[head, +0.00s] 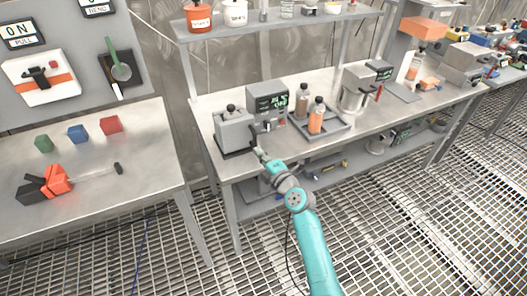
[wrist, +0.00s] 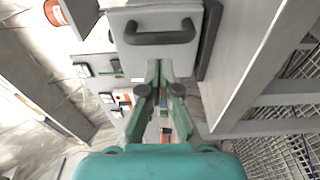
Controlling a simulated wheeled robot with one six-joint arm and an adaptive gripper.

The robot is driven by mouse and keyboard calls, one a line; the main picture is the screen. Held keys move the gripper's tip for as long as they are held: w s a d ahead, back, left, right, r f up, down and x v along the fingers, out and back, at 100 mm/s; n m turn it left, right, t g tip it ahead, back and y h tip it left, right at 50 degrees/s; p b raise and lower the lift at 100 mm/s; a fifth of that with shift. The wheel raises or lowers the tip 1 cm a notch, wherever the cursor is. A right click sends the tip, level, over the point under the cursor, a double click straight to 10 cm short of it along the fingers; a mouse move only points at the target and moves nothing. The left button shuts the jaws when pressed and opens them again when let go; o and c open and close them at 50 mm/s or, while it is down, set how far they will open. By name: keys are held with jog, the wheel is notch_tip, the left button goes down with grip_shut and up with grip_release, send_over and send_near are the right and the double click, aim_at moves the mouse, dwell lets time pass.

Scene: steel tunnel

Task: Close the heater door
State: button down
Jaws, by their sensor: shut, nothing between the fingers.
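The heater appears to be the grey box (head: 233,130) with a dark knob on top, at the left end of the middle bench. A display unit (head: 268,103) stands beside it. My gripper (head: 262,155) is just in front of the box's lower right, near the bench's front edge. In the wrist view, a pale grey panel with a dark bar handle (wrist: 158,38) fills the top middle. My green fingers (wrist: 160,66) are shut and empty, with their tips by the panel's near edge, below the handle. I cannot tell whether they touch it, or how far the door stands open.
A shelf (head: 270,25) with a red pot (head: 198,18) hangs above. The left table (head: 100,210) holds coloured blocks and a red-and-black tool. The grated floor in front is clear.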

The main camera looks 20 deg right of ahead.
jog(key=s+d, duration=0.1)
jog(key=d, duration=0.8)
jog(key=shift+s+d, duration=0.15)
jog(key=shift+s, duration=0.25)
jog(key=s+a+f+m+g+h, duration=0.1)
jog(key=s+a+f+m, duration=0.3)
jog(key=s, duration=0.5)
jog(key=s+a+f+m+g+h, duration=0.1)
jog(key=s+a+f+m, duration=0.2)
jog(key=s+f, duration=0.5)
jog(key=s+a+f+m+g+h, duration=0.1)
jog(key=s+a+f+m+h, duration=0.2)
jog(key=s, duration=0.8)
jog(key=s+a+r+m, duration=0.1)
jog(key=s+r+m, duration=0.2)
jog(key=s, duration=0.6)
jog(key=s+a+r+m+y, duration=0.1)
jog(key=s+a+r+m, duration=0.1)
jog(key=s+r, duration=0.5)
jog(key=s+a+r+m+y, duration=0.1)
jog(key=s+r+m, duration=0.3)
jog(key=s, duration=0.7)
jog(key=shift+s+a+r+m, duration=0.25)
jog(key=shift+r+m, duration=0.15)
jog(key=shift+r, duration=0.2)
